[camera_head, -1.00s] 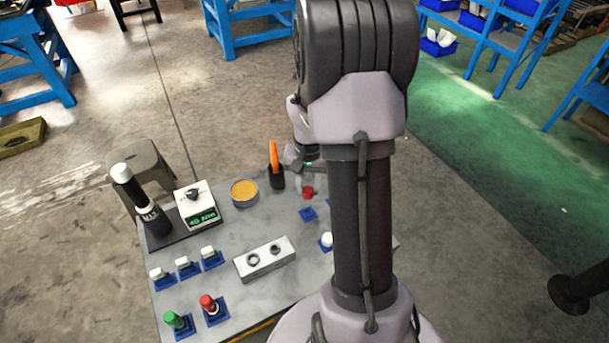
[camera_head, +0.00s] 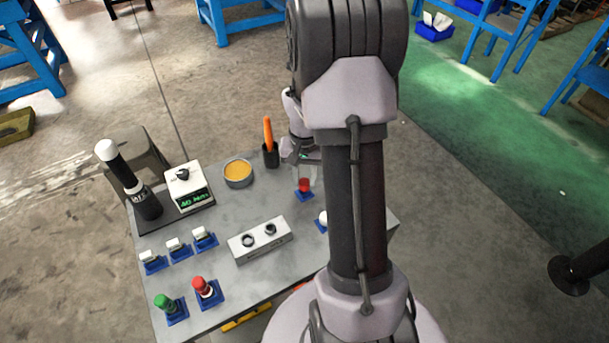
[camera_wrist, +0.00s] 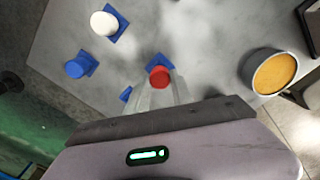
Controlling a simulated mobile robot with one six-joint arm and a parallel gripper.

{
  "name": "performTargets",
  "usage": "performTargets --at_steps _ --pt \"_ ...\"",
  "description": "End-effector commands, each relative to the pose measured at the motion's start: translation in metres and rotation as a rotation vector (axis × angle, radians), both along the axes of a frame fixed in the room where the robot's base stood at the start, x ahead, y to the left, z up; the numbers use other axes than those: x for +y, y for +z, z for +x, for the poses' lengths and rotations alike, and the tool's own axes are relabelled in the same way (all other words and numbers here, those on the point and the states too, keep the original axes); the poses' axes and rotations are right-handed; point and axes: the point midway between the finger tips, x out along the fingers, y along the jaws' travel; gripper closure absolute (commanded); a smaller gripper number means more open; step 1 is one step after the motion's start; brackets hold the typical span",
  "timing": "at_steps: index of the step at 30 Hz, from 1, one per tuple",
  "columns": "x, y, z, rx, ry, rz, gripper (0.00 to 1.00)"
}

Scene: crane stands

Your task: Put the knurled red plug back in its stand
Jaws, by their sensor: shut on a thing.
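The red plug (camera_head: 304,184) is in my gripper (camera_head: 307,172), at a blue square stand (camera_head: 305,197) near the table's far edge. In the wrist view, the plug's round red top (camera_wrist: 159,77) sits between the pale, see-through fingers of my gripper (camera_wrist: 160,88). The blue stand (camera_wrist: 158,60) shows just beyond it, partly covered by the plug. I cannot tell whether the plug is seated in the stand or just above it. Another red plug (camera_head: 200,284) stands upright in its own blue stand at the table's near left; the knurling is too small to make out.
A white plug (camera_wrist: 103,22) and a blue one (camera_wrist: 81,67) stand close by.

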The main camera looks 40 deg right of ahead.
Motion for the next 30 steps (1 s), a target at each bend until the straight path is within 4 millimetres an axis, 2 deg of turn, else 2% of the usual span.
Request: performTargets --at_steps 11,27,28,30 --pt "0.0 0.001 0.0 0.0 0.0 0.0 1.0" --pt "0.0 -0.02 0.0 0.0 0.0 0.0 1.0" --pt "0.0 -0.019 0.0 0.0 0.0 0.0 0.66" --pt "0.0 -0.018 0.0 0.0 0.0 0.0 0.53"
